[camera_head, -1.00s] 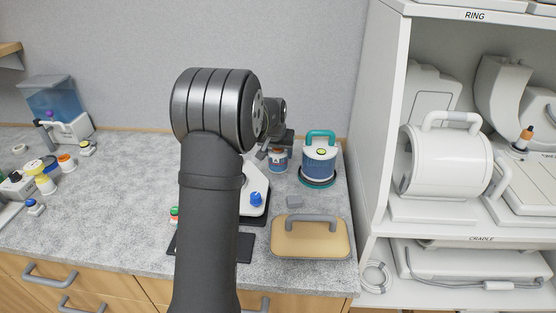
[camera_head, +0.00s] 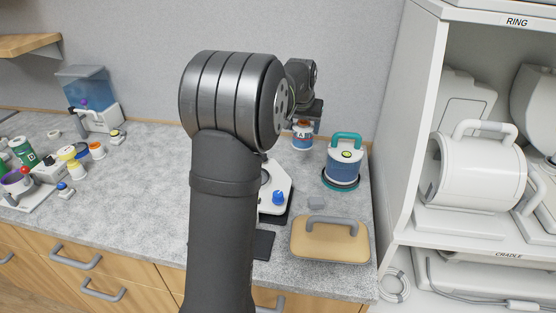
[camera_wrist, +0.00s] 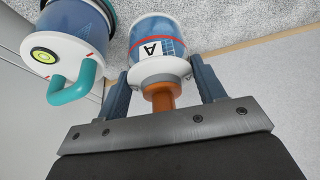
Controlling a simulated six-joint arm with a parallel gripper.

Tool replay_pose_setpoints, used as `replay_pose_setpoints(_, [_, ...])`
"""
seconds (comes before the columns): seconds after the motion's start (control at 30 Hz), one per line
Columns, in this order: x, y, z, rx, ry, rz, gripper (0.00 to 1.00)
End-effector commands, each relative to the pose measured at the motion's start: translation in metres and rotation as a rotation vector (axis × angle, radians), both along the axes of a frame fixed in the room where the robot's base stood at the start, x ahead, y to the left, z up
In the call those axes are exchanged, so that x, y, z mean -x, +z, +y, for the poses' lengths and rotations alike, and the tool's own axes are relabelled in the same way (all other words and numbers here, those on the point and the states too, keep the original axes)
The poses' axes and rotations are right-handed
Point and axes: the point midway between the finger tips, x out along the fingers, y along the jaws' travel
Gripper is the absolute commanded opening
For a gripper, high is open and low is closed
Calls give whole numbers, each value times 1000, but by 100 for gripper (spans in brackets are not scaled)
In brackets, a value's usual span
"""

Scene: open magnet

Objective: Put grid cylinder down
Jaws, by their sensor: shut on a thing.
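The grid cylinder (camera_head: 302,138) is white with a blue grid band, a letter A and an orange top. It shows larger in the wrist view (camera_wrist: 158,40). My gripper (camera_head: 304,122) is shut on its upper part, with one finger on each side, as the wrist view shows (camera_wrist: 163,82). The cylinder is near the back of the grey counter (camera_head: 140,185), left of a blue-and-white canister with a teal handle (camera_head: 343,165). I cannot tell whether its base touches the counter.
The teal-handled canister (camera_wrist: 72,50) is close beside the gripper. A tan handled board (camera_head: 330,243) and a white device with a blue knob (camera_head: 276,200) are nearer the front. A white shelf unit (camera_head: 404,150) bounds the right. The counter's left middle is clear.

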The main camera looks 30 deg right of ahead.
Motion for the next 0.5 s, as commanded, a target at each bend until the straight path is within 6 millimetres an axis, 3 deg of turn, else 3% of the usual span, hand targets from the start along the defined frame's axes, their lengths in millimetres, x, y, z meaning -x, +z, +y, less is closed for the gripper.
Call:
replay_pose_setpoints(0.3, [51,39,60,4,44,-2,31])
replay_pose_setpoints(0.5, [86,52,101,2,73,-2,31])
